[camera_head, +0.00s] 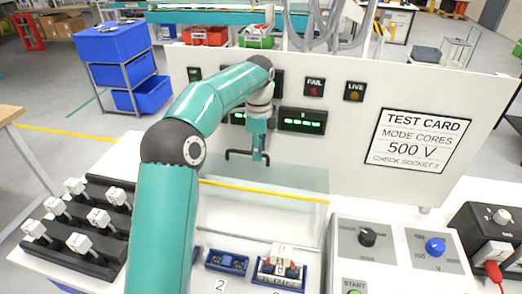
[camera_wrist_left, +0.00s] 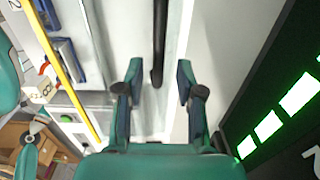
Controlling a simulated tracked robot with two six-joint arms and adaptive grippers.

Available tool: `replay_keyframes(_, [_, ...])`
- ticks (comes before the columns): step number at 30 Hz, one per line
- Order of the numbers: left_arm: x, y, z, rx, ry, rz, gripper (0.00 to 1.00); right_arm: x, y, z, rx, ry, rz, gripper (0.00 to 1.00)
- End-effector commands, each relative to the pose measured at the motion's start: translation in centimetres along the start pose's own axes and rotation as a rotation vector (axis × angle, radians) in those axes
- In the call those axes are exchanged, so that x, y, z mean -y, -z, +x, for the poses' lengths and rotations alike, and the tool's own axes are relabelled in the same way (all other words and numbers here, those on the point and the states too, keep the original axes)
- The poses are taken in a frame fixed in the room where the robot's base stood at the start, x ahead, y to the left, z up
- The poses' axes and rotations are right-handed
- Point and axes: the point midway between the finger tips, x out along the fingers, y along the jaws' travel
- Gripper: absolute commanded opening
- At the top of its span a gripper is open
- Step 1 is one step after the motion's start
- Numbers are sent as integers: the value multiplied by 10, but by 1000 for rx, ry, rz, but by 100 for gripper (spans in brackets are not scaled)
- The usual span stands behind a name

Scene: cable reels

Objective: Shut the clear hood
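The clear hood (camera_head: 305,180) is in front of the white back panel, below the lit green display. It is a see-through sheet with a yellow strip (camera_head: 275,192) along it, and it looks raised. Its black bar handle (camera_head: 240,153) is at the top, beside my left gripper (camera_head: 260,157). In the wrist view the handle (camera_wrist_left: 159,45) runs between the two spread fingers of my left gripper (camera_wrist_left: 159,82), with gaps on both sides. The yellow strip (camera_wrist_left: 62,70) also shows there. My right gripper is not in view.
Blue sockets (camera_head: 227,262) sit in front of the hood, one with a white plug (camera_head: 283,256) in it. A control box with knobs (camera_head: 395,245) stands at right. A black rack (camera_head: 60,250) of several white plugs lies at left. The back panel (camera_head: 455,90) rises behind.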

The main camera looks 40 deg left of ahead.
Motion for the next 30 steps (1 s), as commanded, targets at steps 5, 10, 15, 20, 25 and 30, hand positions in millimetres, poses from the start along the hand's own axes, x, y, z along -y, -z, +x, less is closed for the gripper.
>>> replay_keyframes(5, [0,0,0,0,0,0,14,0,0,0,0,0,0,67])
replay_keyframes(10, [0,0,-1,0,2,1,0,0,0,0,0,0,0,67])
replay_keyframes(15, [1,1,-1,-1,5,0,0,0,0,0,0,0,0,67])
replay_keyframes(20, [-1,7,-2,-3,7,4,0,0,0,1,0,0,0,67])
replay_keyframes(25, [-1,10,-4,-5,32,11,0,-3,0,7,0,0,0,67])
replay_keyframes(30, [-5,15,-10,-8,74,17,0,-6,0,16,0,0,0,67])
